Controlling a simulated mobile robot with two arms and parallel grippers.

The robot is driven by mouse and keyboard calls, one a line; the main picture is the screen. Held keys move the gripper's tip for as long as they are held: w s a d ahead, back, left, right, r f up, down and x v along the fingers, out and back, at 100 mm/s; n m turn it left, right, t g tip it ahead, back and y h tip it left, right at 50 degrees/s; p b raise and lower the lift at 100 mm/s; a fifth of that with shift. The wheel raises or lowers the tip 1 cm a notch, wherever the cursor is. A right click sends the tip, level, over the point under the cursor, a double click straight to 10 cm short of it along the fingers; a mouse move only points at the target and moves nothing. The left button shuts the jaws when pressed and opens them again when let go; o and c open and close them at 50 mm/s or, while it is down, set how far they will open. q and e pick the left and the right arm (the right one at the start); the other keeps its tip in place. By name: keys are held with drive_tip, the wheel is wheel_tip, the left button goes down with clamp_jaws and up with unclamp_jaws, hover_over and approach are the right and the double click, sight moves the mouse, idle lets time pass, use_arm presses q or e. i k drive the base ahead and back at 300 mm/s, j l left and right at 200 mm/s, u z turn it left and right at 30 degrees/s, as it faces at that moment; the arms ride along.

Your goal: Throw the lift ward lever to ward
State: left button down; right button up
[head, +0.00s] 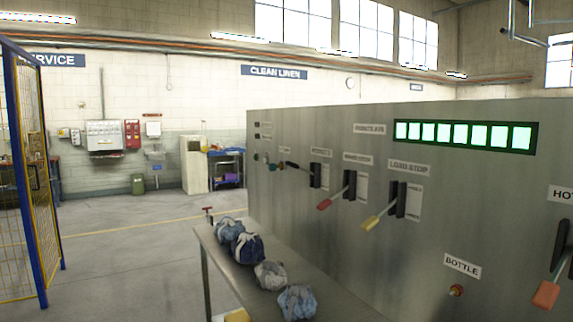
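A grey metal panel (300,230) on the right carries several levers. A red-handled lever (326,204) slopes down and left from its black slot plate, under a small label (358,159) too blurred to read surely. A yellow-handled lever (372,222) to its right slopes down the same way, under a label reading LOAD STOP (410,167). A black-handled lever (292,165) farther left points left, nearly level. Another red-handled lever (546,294) hangs at the right edge under a cut-off label. I cannot tell which is the lift ward lever. Neither gripper is in view.
A bench (205,240) with several blue and grey cloth bundles (270,275) stands along the panel's foot. A red knob (457,290) sits under BOTTLE. A lit green display (465,135) is high on the panel. A blue-framed yellow mesh fence (40,180) is left; open floor (130,265) lies between.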

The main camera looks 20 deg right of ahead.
sight(292, 166)
drive_tip(key=i+j+z, duration=0.1)
drive_tip(key=i+z, duration=0.3)
drive_tip(key=i+j+z, duration=0.55)
drive_tip(key=z, duration=0.2)
drive_tip(key=i+j+z, duration=0.35)
drive_tip(key=j, duration=0.15)
